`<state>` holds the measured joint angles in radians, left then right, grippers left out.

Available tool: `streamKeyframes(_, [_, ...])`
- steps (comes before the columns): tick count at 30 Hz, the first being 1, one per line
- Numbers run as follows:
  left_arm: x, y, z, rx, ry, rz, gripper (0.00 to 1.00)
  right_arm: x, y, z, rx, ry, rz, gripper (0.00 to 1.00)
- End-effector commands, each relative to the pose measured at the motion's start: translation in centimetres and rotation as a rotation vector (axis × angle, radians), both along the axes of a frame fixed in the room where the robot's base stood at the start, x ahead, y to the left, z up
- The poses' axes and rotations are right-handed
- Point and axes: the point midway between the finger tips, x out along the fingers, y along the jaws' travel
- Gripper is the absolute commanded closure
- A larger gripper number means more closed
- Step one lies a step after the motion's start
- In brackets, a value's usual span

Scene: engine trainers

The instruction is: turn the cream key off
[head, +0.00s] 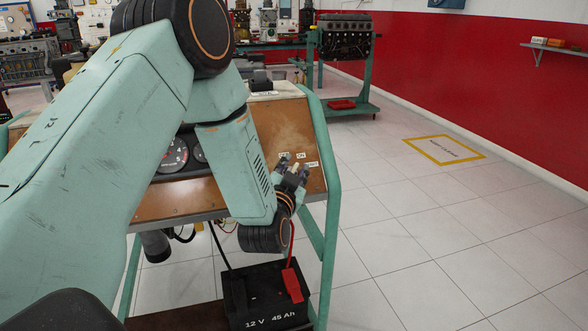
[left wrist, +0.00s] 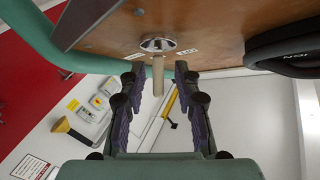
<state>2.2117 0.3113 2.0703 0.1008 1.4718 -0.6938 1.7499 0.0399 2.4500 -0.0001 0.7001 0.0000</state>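The cream key (left wrist: 158,76) sticks out of a round chrome switch (left wrist: 157,44) on the brown wooden panel (left wrist: 215,35). In the head view, the key (head: 294,168) is partly hidden by the fingers, with small white labels (head: 301,154) around the switch. My left gripper (head: 292,176) is at the panel's right side. In the left wrist view, my left gripper (left wrist: 157,82) is open, with one purple-padded finger on each side of the key and a gap to both. The key's exact turn angle is hard to tell. My right gripper is not in view.
A black battery (head: 265,297) with a red clamp (head: 292,284) stands below. Open tiled floor (head: 440,220) lies to the right. An engine stand (head: 345,45) is behind.

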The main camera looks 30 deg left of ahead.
Motion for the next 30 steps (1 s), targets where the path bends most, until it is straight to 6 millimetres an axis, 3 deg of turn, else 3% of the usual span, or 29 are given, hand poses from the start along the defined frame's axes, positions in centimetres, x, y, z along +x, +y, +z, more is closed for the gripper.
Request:
streamKeyframes(11, [0.04, -0.10, 0.00, 0.000, 0.000, -0.001, 0.99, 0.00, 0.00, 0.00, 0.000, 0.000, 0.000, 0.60])
streamKeyframes(30, [0.04, -0.17, -0.22, -0.037, -0.047, 0.053, 1.00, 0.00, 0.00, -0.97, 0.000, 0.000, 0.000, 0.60])
